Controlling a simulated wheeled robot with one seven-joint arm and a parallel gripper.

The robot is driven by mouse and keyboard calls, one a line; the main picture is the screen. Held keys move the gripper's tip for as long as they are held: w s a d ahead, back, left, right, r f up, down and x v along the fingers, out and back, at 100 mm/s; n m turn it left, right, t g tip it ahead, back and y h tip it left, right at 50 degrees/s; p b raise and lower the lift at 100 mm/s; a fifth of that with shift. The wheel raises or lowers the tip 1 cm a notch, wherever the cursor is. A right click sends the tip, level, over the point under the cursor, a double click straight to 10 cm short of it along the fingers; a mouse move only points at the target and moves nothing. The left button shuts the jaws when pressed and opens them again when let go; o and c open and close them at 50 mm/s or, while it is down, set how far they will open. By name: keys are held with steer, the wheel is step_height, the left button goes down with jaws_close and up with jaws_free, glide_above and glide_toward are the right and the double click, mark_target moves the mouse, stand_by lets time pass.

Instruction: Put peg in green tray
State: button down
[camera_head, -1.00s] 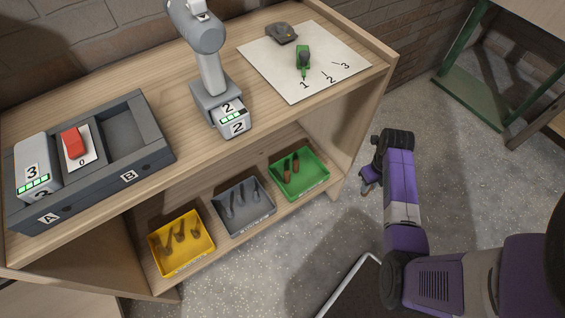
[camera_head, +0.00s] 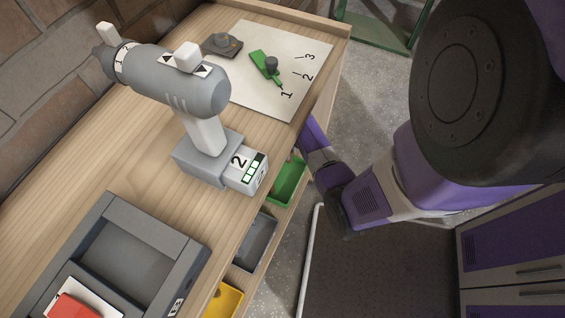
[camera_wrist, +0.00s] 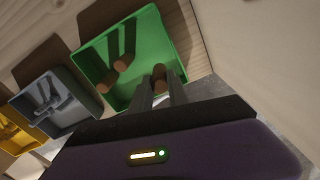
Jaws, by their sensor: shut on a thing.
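The green tray (camera_wrist: 163,40) sits on the lower shelf; it also shows, partly covered by the shelf top, in the head view (camera_head: 287,183). My gripper (camera_wrist: 160,86) is shut on another brown peg (camera_wrist: 159,72), held at the fingertips. In the wrist view this peg overlaps the lower part of the green tray; how high it is above the tray floor I cannot tell. In the head view my gripper is hidden behind the worktop.
A grey tray (camera_head: 252,243) and a yellow tray (camera_head: 222,302) stand beside the green one on the same shelf. The worktop above holds a grey drill (camera_head: 172,85), a dark box (camera_head: 118,255) and a white sheet (camera_head: 300,85). A wooden panel (camera_wrist: 255,45) rises beside the green tray.

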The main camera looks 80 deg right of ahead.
steer(key=shift+f+b, duration=0.8)
steer(key=shift+f, duration=2.05)
steer(key=shift+f, duration=0.1)
steer(key=shift+f, duration=0.15)
steer(key=c, duration=1.3)
jaws_free()
